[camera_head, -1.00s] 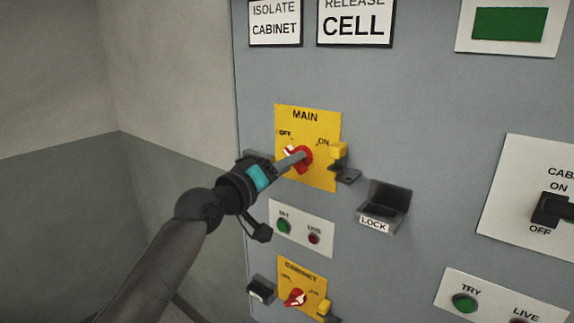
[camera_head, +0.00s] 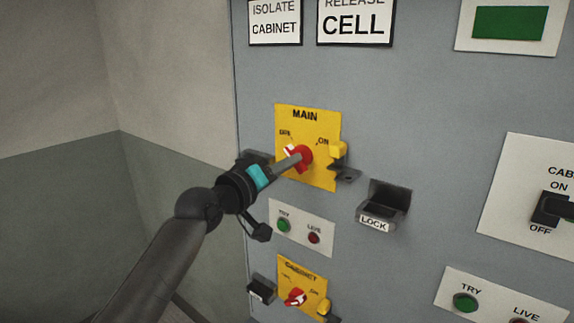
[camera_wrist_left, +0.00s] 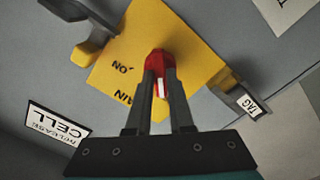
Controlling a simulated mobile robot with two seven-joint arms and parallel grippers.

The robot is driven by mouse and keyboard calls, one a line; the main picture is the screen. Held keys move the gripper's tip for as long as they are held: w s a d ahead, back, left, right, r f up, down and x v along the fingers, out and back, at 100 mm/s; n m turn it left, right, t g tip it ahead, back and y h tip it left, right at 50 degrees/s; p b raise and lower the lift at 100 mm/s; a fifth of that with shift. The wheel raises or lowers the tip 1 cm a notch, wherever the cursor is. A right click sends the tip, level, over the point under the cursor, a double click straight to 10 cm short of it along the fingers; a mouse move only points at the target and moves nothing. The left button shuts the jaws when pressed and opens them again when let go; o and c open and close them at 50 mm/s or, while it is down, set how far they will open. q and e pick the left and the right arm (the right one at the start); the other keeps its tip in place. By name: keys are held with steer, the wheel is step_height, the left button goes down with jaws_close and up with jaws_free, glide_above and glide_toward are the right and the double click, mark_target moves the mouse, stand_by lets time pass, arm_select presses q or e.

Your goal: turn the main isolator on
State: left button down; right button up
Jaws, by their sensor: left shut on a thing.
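The main isolator is a yellow plate (camera_head: 322,174) marked MAIN, OFF and ON, with a red rotary handle (camera_head: 304,155) at its middle. The handle's white mark shows on its upper left, toward OFF. My left gripper (camera_head: 298,158) reaches in from the left and is shut on the red handle. In the left wrist view both fingers (camera_wrist_left: 160,85) lie on either side of the red handle (camera_wrist_left: 157,62). The fingers hide part of the handle. A yellow tab (camera_head: 338,150) sits at the plate's right edge. My right gripper is not in view.
A dark bracket marked LOCK (camera_head: 388,200) juts out right of the main plate. Below are a TRY and LIVE panel (camera_head: 300,229) and a similar yellow CABINET isolator (camera_head: 305,275). A CAB switch (camera_head: 550,210) is at the right. A tag holder (camera_wrist_left: 247,103) sits beside the main plate.

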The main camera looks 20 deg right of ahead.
arm_select(q)
steer(key=shift+m+b, duration=1.95)
steer(key=shift+m, duration=6.85)
steer(key=c, duration=0.8)
jaws_free()
steer(key=shift+a, duration=0.1)
